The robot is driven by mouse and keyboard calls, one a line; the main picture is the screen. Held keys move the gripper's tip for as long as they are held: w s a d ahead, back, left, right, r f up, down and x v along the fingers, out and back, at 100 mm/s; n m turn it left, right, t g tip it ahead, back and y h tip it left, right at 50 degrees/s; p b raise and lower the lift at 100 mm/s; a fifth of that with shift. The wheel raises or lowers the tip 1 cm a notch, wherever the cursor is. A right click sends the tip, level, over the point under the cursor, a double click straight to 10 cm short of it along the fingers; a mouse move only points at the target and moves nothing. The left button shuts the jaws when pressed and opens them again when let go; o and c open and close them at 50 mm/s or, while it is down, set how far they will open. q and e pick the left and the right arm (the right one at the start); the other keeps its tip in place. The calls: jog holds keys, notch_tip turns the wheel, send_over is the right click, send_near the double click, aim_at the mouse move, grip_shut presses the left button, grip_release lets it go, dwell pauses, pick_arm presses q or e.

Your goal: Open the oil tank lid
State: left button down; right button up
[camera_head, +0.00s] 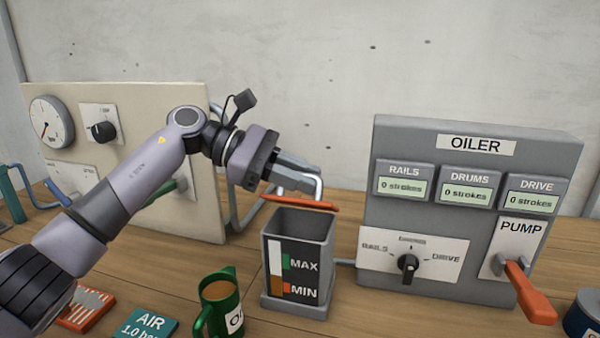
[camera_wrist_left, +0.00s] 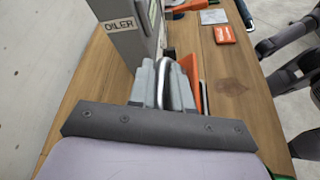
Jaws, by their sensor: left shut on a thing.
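The oil tank (camera_head: 297,292) is a grey square container with a MAX/MIN level strip on its front, standing on the table. Its top is open and I see into it. The orange lid (camera_head: 312,204) shows almost edge-on at the back of the opening; I cannot tell whether it touches the rim. My left gripper (camera_head: 303,178) is above and behind the tank, shut on the lid's silver handle (camera_head: 319,187). In the left wrist view, the handle (camera_wrist_left: 174,82) lies at the grey fingers (camera_wrist_left: 158,80), with the orange lid (camera_wrist_left: 191,72) beside it. My right gripper is not clearly in view.
The oiler panel (camera_head: 475,140) stands right of the tank, with a selector knob (camera_head: 408,265) and an orange pump lever (camera_head: 530,293). A green mug (camera_head: 222,305) is front left of the tank. A gauge panel (camera_head: 150,105) stands behind my left arm.

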pick_arm(q)
jog(key=c, duration=1.4)
grip_release()
jog(key=shift+a, duration=0.15)
jog(key=v, duration=0.7)
jog(key=shift+b, duration=0.45)
